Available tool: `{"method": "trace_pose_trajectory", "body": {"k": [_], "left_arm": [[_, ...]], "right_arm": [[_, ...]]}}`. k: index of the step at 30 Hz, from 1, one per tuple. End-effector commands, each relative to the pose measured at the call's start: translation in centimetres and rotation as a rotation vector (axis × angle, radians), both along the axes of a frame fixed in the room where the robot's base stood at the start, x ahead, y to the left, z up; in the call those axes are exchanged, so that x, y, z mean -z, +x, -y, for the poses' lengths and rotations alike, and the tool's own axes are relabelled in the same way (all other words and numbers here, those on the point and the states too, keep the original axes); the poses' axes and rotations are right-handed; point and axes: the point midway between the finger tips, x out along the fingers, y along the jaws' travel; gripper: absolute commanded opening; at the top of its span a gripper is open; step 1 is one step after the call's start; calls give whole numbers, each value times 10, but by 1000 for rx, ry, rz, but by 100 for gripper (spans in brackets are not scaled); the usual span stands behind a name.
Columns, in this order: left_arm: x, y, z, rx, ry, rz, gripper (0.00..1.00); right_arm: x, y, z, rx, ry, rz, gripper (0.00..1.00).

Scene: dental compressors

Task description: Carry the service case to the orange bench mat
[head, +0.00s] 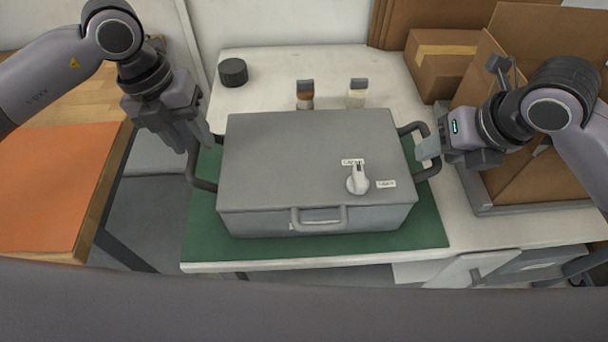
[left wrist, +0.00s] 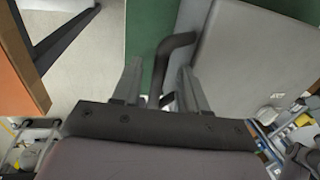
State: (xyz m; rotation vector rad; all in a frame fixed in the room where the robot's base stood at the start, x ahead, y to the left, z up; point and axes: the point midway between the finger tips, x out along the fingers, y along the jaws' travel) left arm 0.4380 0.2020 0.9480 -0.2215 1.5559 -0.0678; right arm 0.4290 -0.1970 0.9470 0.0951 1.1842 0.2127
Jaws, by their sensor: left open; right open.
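The grey service case (head: 290,160) lies flat on a green mat (head: 430,225) on the white bench. It has a dark side handle at each end and a front handle. My left gripper (head: 200,145) is open at the left side handle (head: 203,185). In the left wrist view that handle (left wrist: 176,42) reaches between the open fingers (left wrist: 158,85). My right gripper (head: 428,150) is open at the right side handle (head: 430,172); whether its fingers straddle the bar I cannot tell. The orange bench mat (head: 45,185) lies on the wooden bench at the left and is bare.
A black round container (head: 233,72) and two small bottles (head: 305,95) (head: 357,93) stand behind the case. Cardboard boxes (head: 440,62) fill the back right. A gap with floor separates the white bench from the wooden bench (head: 115,160).

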Motion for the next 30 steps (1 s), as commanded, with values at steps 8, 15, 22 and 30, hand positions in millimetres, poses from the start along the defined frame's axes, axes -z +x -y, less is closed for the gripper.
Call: {"method": "trace_pose_trajectory", "body": {"k": [8, 15, 22, 30], "left_arm": [[24, 0, 4, 0, 0, -2, 43], [25, 0, 5, 0, 0, 0, 43], [25, 1, 5, 0, -1, 0, 0], [25, 1, 4, 0, 0, 0, 0]], "right_arm": [[22, 8, -5, 0, -1, -1, 46], [23, 9, -5, 0, -1, 0, 46], [23, 9, -5, 0, -1, 0, 0], [23, 9, -5, 0, -1, 0, 0]]}}
